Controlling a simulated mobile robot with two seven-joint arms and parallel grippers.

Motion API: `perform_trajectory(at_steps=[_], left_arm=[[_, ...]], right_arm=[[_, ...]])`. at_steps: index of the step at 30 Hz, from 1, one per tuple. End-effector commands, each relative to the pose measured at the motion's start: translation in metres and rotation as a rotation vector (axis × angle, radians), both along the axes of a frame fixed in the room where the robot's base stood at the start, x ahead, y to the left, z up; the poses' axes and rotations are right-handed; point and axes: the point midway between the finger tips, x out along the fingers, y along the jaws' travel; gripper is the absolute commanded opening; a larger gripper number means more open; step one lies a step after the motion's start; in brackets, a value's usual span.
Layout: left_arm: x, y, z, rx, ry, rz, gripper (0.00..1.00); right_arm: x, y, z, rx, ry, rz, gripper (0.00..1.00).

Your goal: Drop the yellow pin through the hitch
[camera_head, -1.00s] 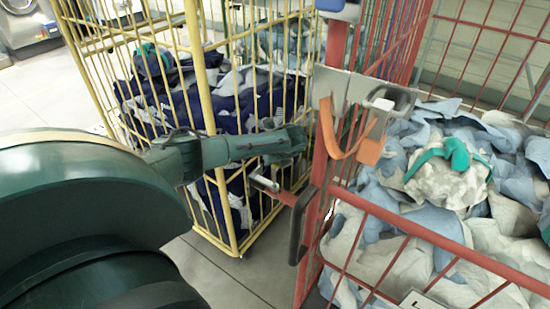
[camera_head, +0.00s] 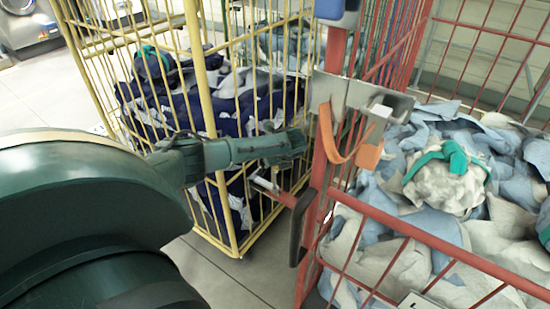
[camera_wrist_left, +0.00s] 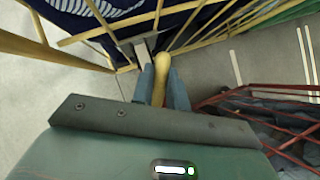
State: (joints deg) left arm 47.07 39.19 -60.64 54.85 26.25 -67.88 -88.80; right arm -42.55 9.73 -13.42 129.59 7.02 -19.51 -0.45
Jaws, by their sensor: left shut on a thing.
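My left gripper (camera_head: 300,140) is at the corner between the yellow cage and the red cage, above a grey-ended red bar (camera_head: 270,187). In the left wrist view its fingers (camera_wrist_left: 161,85) are shut on the yellow pin (camera_wrist_left: 161,68), whose rounded end shows between them. Grey metal parts (camera_wrist_left: 141,50), which look like the hitch, lie just beyond the pin by the yellow cage's lower rails. I cannot tell whether the pin touches them; its lower end is hidden. In the head view the pin cannot be made out. My right gripper is not in view.
The yellow cage (camera_head: 203,75) holds dark blue and white bags. The red cage (camera_head: 420,235) holds pale blue and white cloth. A grey bracket with an orange strap (camera_head: 368,157) hangs on the red post close to my gripper. Bare floor lies between the cages.

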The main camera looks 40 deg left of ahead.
Motion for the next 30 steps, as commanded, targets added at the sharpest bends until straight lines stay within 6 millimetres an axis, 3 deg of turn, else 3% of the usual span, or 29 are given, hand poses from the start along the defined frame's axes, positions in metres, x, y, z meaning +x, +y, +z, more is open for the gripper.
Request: perform_trajectory(at_steps=[30], left_arm=[[0.0,0.0007,-0.0009,0.001,0.0,0.0,0.0]], right_arm=[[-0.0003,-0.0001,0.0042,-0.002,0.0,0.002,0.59]])
